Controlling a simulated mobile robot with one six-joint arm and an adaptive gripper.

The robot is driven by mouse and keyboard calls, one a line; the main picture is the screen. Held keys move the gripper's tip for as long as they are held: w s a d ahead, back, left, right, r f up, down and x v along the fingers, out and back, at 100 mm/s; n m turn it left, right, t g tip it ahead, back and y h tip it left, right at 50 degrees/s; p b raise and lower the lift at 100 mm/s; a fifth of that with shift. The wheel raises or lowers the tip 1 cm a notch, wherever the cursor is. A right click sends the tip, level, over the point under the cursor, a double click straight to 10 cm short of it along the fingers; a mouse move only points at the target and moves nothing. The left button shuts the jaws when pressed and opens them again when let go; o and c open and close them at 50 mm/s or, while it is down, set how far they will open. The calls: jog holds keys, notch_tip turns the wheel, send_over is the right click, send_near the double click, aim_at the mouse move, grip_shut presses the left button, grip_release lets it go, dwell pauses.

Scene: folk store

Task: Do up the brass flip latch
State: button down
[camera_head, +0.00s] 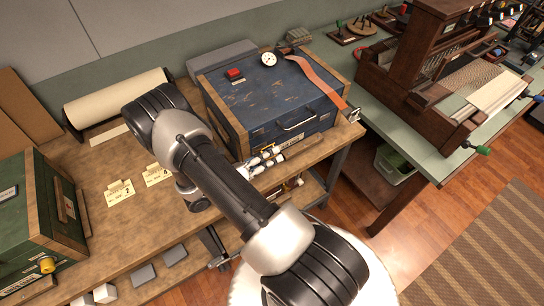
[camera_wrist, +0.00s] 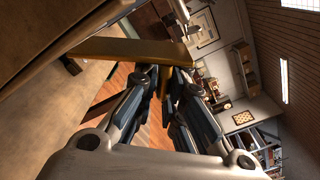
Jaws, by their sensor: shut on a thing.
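A blue chest (camera_head: 285,100) with wooden edges and a front handle (camera_head: 297,122) stands on the workbench, lid down. My gripper (camera_head: 268,156) is low at its front left corner, partly behind my arm. In the wrist view my gripper (camera_wrist: 165,82) is shut on the brass flip latch.
A green chest (camera_head: 40,210), number cards (camera_head: 120,192) and a paper roll (camera_head: 118,98) are left on the workbench. A loom (camera_head: 420,60) stands right.

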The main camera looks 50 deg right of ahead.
aim_at(265, 143)
jog(key=r+n, duration=0.1)
jog(key=w+n+p, duration=0.1)
jog(key=r+n, duration=0.1)
jog(key=shift+w+d+r+p, duration=0.15)
jog(key=shift+w+r+p, duration=0.1)
jog(key=shift+r+p, duration=0.05)
jog(key=shift+w+d+r+n+p, duration=0.1)
jog(key=shift+w+r+n+p, duration=0.3)
jog(key=shift+n, duration=0.5)
jog(key=shift+w+d+r+n+p, duration=0.15)
jog(key=shift+w+n, duration=0.4)
jog(key=shift+n, duration=0.35)
jog(key=shift+w, duration=0.1)
jog(key=c, duration=2)
grip_release()
jog(key=shift+o, duration=1.4)
jog(key=shift+f, duration=0.1)
jog(key=shift+a, duration=0.1)
jog(key=v, duration=1.2)
